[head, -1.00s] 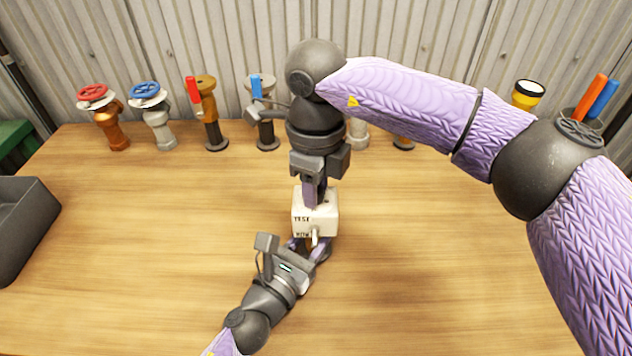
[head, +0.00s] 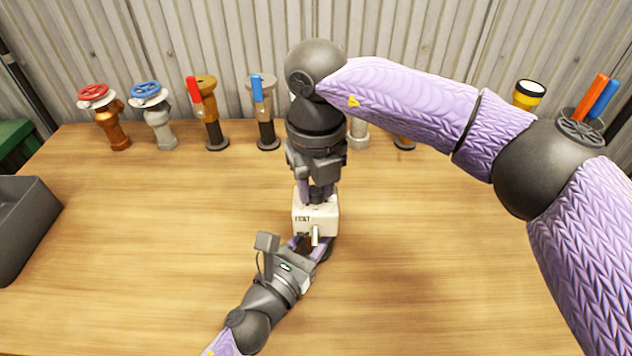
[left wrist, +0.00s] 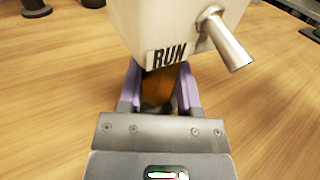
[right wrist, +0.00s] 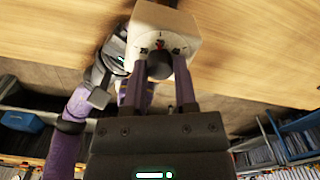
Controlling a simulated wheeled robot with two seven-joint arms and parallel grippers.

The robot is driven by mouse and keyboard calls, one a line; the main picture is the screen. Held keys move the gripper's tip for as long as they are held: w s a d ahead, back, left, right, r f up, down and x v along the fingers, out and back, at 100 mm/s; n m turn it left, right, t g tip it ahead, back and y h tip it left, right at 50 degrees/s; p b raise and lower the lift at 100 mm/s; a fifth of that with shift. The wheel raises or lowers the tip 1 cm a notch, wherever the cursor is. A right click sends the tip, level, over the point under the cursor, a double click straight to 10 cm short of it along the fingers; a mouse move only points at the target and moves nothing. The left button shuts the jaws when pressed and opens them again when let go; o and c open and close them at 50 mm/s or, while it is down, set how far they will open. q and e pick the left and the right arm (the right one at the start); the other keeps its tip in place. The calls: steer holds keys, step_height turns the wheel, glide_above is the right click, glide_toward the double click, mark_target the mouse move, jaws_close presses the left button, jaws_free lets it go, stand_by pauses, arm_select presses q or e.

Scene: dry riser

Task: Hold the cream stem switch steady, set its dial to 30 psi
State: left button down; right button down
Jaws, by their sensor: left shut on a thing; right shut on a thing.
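The cream stem switch (head: 317,217) stands upright mid-table, a boxy head on a short stem. My left gripper (left wrist: 158,88) is shut on the orange-brown stem (left wrist: 160,92) just under the box. The left wrist view shows the word RUN and a silver lever (left wrist: 226,40) on the box's face. My right gripper (head: 317,193) comes down from above, shut on the dial (right wrist: 160,66), a dark round knob on the box's top. The right wrist view shows small marks and a red spot beside the knob; the numbers are too small to read.
Several valves stand along the back wall, among them one with a red wheel (head: 93,96) and one with a blue wheel (head: 146,92). A grey bin (head: 28,225) is at the left edge. A yellow flashlight (head: 527,95) stands at the back right. The table around the switch is clear.

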mark_target(317, 190)
steer(key=shift+m, duration=0.3)
steer(key=shift+c, duration=2)
jaws_free()
steer(key=shift+r, duration=0.1)
step_height(317, 190, up, 12)
arm_select(q)
steer(key=shift+c, duration=1)
jaws_free()
